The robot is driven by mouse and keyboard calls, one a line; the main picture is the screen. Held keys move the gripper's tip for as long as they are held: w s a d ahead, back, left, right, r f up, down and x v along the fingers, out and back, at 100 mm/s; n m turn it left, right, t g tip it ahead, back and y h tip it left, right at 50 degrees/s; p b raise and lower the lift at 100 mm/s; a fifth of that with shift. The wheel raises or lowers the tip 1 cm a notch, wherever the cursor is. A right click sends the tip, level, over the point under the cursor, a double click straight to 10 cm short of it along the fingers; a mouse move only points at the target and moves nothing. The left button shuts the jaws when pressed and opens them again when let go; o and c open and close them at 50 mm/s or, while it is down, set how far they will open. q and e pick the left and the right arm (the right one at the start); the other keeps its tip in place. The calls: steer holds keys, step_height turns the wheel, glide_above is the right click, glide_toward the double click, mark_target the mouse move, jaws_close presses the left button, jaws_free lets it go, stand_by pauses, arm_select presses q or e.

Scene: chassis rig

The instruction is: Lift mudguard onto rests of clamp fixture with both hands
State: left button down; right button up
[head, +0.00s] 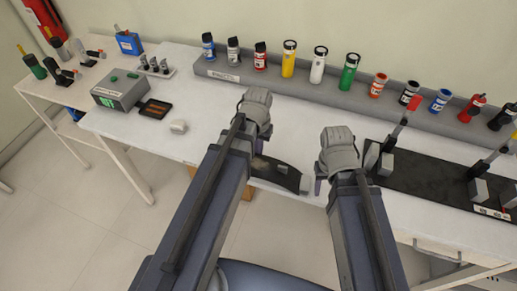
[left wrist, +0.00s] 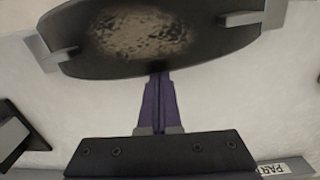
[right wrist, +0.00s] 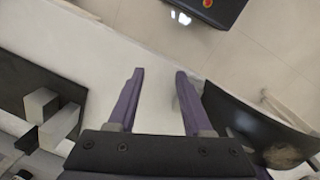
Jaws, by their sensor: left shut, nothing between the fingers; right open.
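The mudguard (head: 280,173) is a dark curved piece with a worn patch and pale grey end pieces. It lies near the table's front edge, partly hidden by my left arm. My left gripper (head: 260,136) is shut and empty; in the left wrist view its fingers (left wrist: 158,98) point at the mudguard's edge (left wrist: 205,48). I cannot tell if they touch. My right gripper (head: 336,180) is open and empty, between mudguard and fixture. In the right wrist view its fingers (right wrist: 160,95) stand left of the mudguard (right wrist: 240,118). The clamp fixture (head: 425,178) is a black plate with grey blocks and clamps.
A grey rack (head: 300,88) with several coloured bottles runs along the back. A grey-green box (head: 120,92), a dark tray (head: 155,109) and a small white block (head: 178,126) stand at left. White table shows between my arms.

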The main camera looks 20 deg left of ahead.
arm_select(q)
steer(key=shift+w+f, duration=0.1)
steer(key=shift+w, duration=0.1)
arm_select(e)
steer(key=shift+w, duration=0.2)
steer(key=shift+s, duration=0.1)
arm_select(q)
steer(key=shift+w, duration=0.5)
steer(key=w, duration=0.3)
steer(key=shift+w+r, duration=0.2)
steer(key=shift+w, duration=0.1)
arm_select(e)
steer(key=shift+r, duration=0.1)
arm_select(q)
steer(key=c, duration=1.6)
jaws_free()
steer(key=r+p, duration=0.9)
steer(key=p, duration=0.1)
steer(key=shift+s+r, duration=0.3)
steer(key=shift+r, duration=0.05)
arm_select(e)
steer(key=r, duration=0.9)
steer(key=shift+w+r, duration=0.2)
steer(key=shift+r, duration=0.2)
